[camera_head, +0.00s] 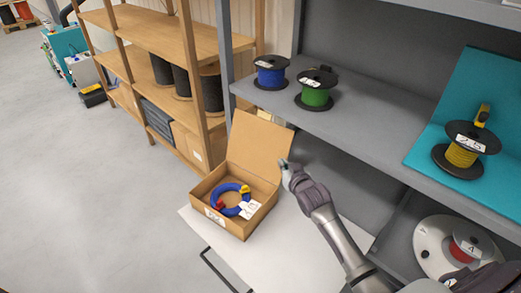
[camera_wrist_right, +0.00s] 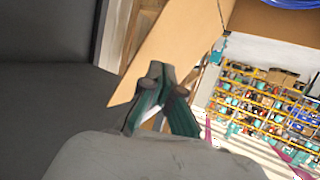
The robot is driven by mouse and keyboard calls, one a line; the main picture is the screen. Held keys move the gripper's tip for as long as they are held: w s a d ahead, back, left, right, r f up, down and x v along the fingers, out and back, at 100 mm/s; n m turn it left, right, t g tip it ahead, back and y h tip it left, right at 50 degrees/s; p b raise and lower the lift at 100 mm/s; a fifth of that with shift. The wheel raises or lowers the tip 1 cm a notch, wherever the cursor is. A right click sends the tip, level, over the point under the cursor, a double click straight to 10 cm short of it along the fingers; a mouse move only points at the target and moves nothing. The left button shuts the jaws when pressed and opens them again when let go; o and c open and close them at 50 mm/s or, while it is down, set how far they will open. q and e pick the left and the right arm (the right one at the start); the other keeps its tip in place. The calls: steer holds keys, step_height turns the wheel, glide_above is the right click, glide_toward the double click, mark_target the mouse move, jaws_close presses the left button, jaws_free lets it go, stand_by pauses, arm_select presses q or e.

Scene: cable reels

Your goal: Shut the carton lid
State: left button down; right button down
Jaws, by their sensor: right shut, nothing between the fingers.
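The open carton (camera_head: 214,217) stands on a white surface, with a coil of blue cable (camera_head: 228,201) and a white tag inside. Its lid (camera_head: 257,145) stands up from the back edge, tilted slightly backward. My right gripper (camera_head: 286,168) is shut and empty, at the lid's right edge near its lower part. In the right wrist view the gripper (camera_wrist_right: 158,75) shows its fingers together in front of the brown lid (camera_wrist_right: 175,45). I cannot tell whether they touch it. The blue cable (camera_wrist_right: 290,3) shows at the top of that view. My left gripper is not in view.
A grey shelf (camera_head: 345,125) with a blue reel (camera_head: 270,72) and a green reel (camera_head: 316,90) is behind and right of the carton. A yellow reel (camera_head: 464,150) sits on a teal panel farther right. Wooden shelving (camera_head: 165,35) stands behind left. The floor at left is clear.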

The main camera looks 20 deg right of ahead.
steer(key=shift+s+a, duration=0.1)
steer(key=shift+a, duration=0.1)
steer(key=a, duration=0.1)
steer(key=s+a+p, duration=0.1)
steer(key=a, duration=0.1)
steer(key=s+a+p, duration=0.1)
steer(key=shift+a, duration=0.3)
stand_by(0.5)
steer(key=shift+s+a+p, duration=0.2)
steer(key=shift+s+a, duration=0.1)
steer(key=shift+a, duration=0.5)
steer(key=shift+s+a+p, duration=0.2)
steer(key=shift+s+a, duration=0.1)
steer(key=shift+a, duration=0.45)
steer(key=shift+s+a+p, duration=0.2)
steer(key=shift+s+a, duration=0.1)
steer(key=shift+a, duration=0.5)
